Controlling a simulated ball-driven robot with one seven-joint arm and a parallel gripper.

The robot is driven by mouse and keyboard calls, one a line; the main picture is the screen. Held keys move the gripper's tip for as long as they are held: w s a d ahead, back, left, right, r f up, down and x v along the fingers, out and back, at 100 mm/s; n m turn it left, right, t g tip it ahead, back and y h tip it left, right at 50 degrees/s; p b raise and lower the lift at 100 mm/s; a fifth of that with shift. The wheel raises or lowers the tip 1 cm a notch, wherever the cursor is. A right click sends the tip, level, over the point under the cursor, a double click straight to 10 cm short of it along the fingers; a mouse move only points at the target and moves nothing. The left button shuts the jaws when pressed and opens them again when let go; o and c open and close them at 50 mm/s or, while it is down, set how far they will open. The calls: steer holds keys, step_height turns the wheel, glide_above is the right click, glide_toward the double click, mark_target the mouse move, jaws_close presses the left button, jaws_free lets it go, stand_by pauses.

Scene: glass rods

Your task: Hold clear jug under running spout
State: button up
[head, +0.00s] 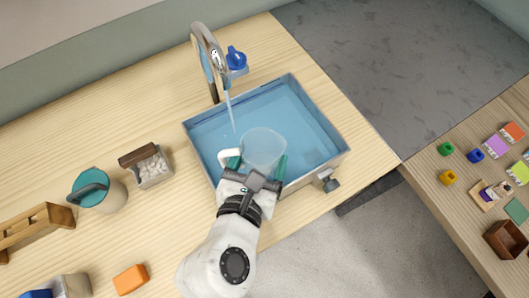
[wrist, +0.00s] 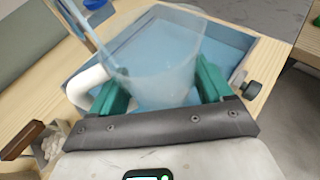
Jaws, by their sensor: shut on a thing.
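The clear jug (head: 263,146) is over the blue basin (head: 309,109), near its front left. My gripper (head: 256,172) is shut on the jug, with a green finger on either side. In the wrist view the jug (wrist: 160,65) stands between the green fingers (wrist: 163,90), and its white handle (wrist: 86,88) is at the left. The chrome spout (head: 212,52) stands behind the basin. A thin stream of water (head: 230,113) runs from it, left of and behind the jug in the head view. I cannot see water inside the jug.
A blue tap knob (head: 236,58) is beside the spout. A grey valve (head: 327,181) sticks out at the basin's front right. A teal-lidded canister (head: 105,194), a box of white pebbles (head: 151,168) and an orange block (head: 130,279) stand to the left. A side table with small items is at right.

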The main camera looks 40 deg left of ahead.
steer(key=a+b, duration=0.1)
steer(key=w+a+b, duration=0.1)
steer(key=a, duration=0.1)
steer(key=w+a+f+b, duration=0.1)
steer(key=a, duration=0.1)
steer(key=shift+a+b, duration=0.2)
steer(key=shift+b, duration=0.15)
steer(key=w+a+p, duration=0.1)
steer(key=w+a, duration=0.2)
steer(key=a, duration=0.4)
steer(key=shift+a+r+p, duration=0.15)
steer(key=shift+r+p, duration=0.05)
steer(key=shift+p, duration=0.15)
stand_by(2.6)
steer(key=s+d+p, duration=0.1)
steer(key=d+p, duration=0.1)
steer(key=d, duration=0.2)
steer(key=s+d+p, duration=0.2)
steer(key=d, duration=0.2)
steer(key=s+d+p, duration=0.1)
steer(key=d+p, duration=0.1)
steer(key=d, duration=0.2)
steer(key=shift+s+p, duration=0.4)
steer(key=shift+s+d, duration=0.25)
steer(key=shift+d, duration=0.25)
